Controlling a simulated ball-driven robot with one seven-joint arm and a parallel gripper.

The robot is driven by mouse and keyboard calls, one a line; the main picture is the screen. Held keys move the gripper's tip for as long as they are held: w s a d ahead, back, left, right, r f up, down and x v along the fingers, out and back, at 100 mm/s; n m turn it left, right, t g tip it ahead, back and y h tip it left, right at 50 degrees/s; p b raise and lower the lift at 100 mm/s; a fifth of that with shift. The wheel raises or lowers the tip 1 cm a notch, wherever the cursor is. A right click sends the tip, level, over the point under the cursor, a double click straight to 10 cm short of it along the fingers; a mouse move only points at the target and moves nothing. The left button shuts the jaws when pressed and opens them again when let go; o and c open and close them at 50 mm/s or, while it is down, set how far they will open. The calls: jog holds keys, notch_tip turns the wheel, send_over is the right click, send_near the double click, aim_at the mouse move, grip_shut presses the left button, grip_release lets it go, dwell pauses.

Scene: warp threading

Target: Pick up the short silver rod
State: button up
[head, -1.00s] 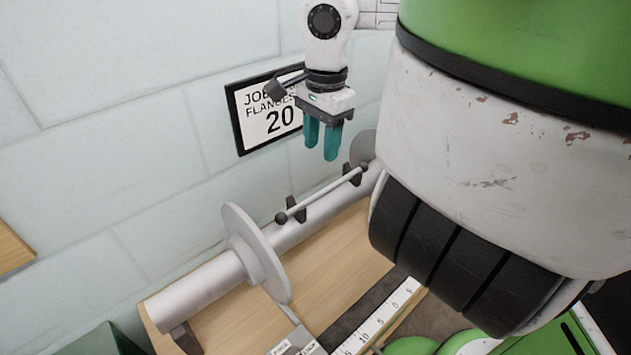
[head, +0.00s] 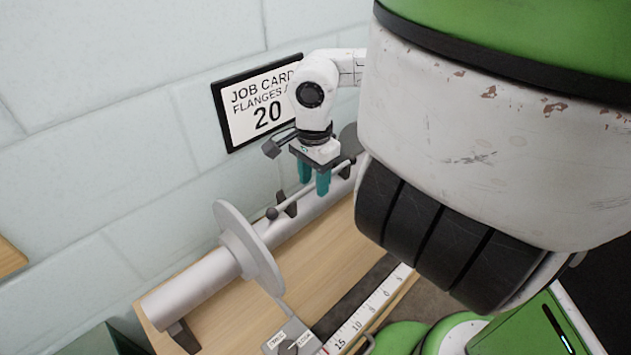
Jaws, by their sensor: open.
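A short silver rod (head: 340,168) with a dark ball end (head: 271,213) lies across dark brackets (head: 287,204) above a thick grey roller. My gripper (head: 314,183) is open, and its two teal fingers point down at the middle of the rod. The fingers hide part of the rod. I cannot tell whether they stand on either side of it or just in front of or above it.
The grey roller (head: 190,285) with a round flange (head: 248,248) lies along the wooden table (head: 225,323). A job card (head: 263,103) hangs on the wall behind my gripper.

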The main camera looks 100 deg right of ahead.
jog(key=shift+f, duration=0.1)
jog(key=shift+c, duration=0.3)
grip_shut()
dwell(0.4)
